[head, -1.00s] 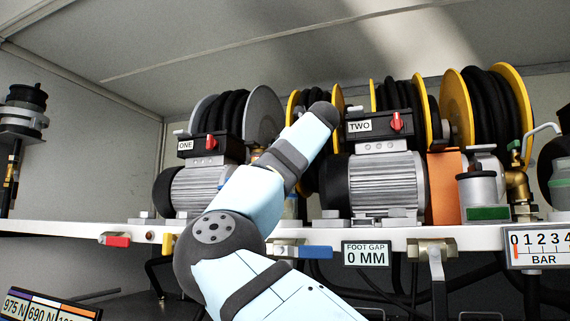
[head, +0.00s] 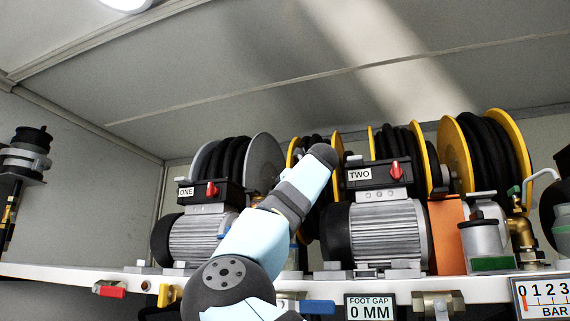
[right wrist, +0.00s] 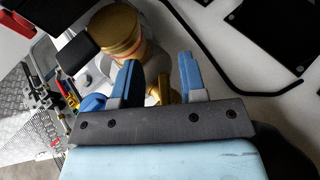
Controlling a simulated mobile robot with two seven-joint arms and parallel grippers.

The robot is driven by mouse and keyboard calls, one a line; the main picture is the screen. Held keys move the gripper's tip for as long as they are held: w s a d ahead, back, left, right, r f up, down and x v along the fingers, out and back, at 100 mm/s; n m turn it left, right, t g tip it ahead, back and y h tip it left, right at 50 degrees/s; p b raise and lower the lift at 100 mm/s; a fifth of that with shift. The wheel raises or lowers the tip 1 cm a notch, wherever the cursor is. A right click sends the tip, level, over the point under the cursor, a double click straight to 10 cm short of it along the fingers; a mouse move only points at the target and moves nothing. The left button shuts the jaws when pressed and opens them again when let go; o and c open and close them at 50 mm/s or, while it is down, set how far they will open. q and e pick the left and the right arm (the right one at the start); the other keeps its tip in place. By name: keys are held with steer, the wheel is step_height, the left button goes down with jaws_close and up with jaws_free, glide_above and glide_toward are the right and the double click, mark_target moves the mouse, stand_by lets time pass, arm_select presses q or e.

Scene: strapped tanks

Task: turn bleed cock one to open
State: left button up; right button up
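No label naming a bleed cock can be read in either view. In the head view, a red lever (head: 110,291), a yellow lever (head: 168,294) and a blue lever (head: 318,307) sit along the shelf's front edge. My right gripper (right wrist: 158,74) shows in the right wrist view with its two blue fingers apart. A small brass piece (right wrist: 163,92) shows between and behind the fingers; I cannot tell whether they touch it. A larger brass cylinder (right wrist: 117,32) is just beyond the left finger. My left gripper is not in view.
Motor unit ONE (head: 196,230) and motor unit TWO (head: 375,233) stand on the white shelf (head: 60,274), with hose reels (head: 497,150) behind. A foot gap sign (head: 370,307) reads 0 MM. A bar gauge (head: 543,298) is at right. The space under the ceiling is free.

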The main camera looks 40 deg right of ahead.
step_height(320, 180, up, 18)
steer(key=p, duration=0.4)
steer(key=shift+s+r, duration=0.15)
